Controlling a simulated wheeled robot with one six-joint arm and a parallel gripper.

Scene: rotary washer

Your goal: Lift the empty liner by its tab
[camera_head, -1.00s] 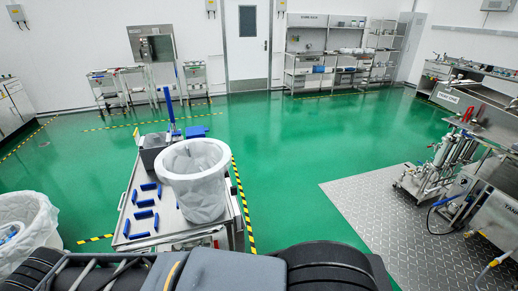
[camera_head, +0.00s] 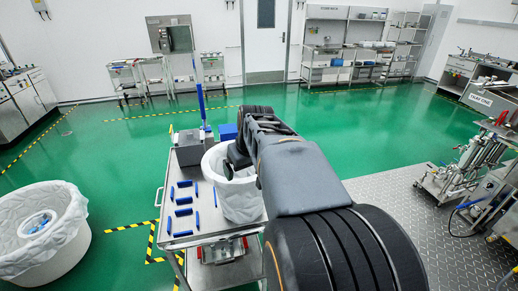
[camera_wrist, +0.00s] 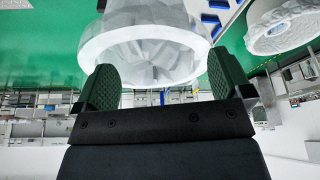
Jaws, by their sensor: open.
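A white liner (camera_head: 244,202) hangs in a round bin on the metal cart, its folds gathered inside the rim. It also shows in the wrist view (camera_wrist: 150,55), where the inside looks empty. I cannot make out its tab. My gripper (camera_wrist: 162,80) is open, its two dark green ridged fingers apart, with the near rim of the liner between or just beyond them. I cannot tell whether they touch it. In the head view my arm reaches over the cart from the right and hides part of the bin's rim and the gripper's tips.
A larger lined tub (camera_head: 70,247) holding a round white-and-blue item stands at left. Open green floor lies behind the cart.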

